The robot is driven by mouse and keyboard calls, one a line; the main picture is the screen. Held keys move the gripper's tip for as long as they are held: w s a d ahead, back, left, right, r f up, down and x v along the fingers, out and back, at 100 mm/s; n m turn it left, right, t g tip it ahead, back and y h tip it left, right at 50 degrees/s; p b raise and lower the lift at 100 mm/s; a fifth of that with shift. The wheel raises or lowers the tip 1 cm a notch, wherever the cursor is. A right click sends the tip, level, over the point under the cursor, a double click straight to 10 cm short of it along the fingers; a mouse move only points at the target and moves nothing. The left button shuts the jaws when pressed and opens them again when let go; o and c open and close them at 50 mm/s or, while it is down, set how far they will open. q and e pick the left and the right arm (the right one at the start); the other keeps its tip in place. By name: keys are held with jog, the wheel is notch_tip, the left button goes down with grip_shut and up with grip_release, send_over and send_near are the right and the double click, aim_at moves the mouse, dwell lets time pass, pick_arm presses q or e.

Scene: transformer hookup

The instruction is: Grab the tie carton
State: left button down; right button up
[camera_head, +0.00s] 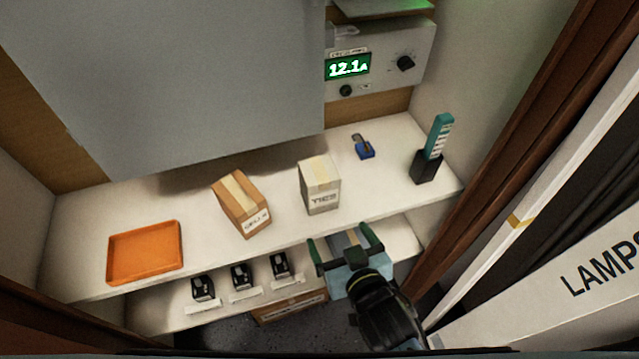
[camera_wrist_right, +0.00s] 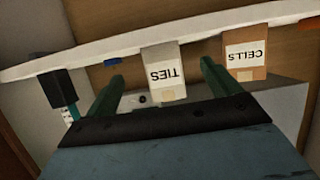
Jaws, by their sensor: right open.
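The tie carton (camera_head: 320,186) is a pale grey-beige box with a tape strip and the label "TIES". It stands upright on the white shelf, right of the brown "CELLS" carton (camera_head: 241,204). In the right wrist view the tie carton (camera_wrist_right: 162,73) appears upside down, ahead of and between the fingers. My right gripper (camera_head: 344,241) has dark green fingers. It is open and empty, in front of the shelf edge and a little nearer than the tie carton, apart from it. The right gripper (camera_wrist_right: 160,88) spreads wide in its own wrist view. My left gripper is not in view.
An orange tray (camera_head: 145,252) lies at the shelf's left. A small blue item (camera_head: 364,150) and a black holder (camera_head: 426,167) with a teal piece stand at the right. Several black devices (camera_head: 240,277) sit on the lower shelf (camera_head: 167,317). A "LAMPS" panel (camera_head: 590,275) is at far right.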

aim_at(324, 199)
jog(key=shift+t, duration=0.3)
jog(key=w, duration=0.2)
jog(key=w+a+b, duration=0.1)
jog(key=w, duration=0.1)
jog(key=w+a+r, duration=0.1)
jog(key=w, duration=0.2)
jog(key=shift+a, duration=0.2)
jog(key=shift+w+a+b, duration=0.15)
jog(key=shift+w+b, duration=0.15)
jog(key=shift+w, duration=0.2)
jog(key=b+x, duration=0.1)
jog(key=x, duration=0.3)
jog(key=shift+w, duration=0.15)
jog(key=shift+w+a, duration=0.15)
jog(key=shift+w, duration=0.25)
jog(key=c, duration=1.1)
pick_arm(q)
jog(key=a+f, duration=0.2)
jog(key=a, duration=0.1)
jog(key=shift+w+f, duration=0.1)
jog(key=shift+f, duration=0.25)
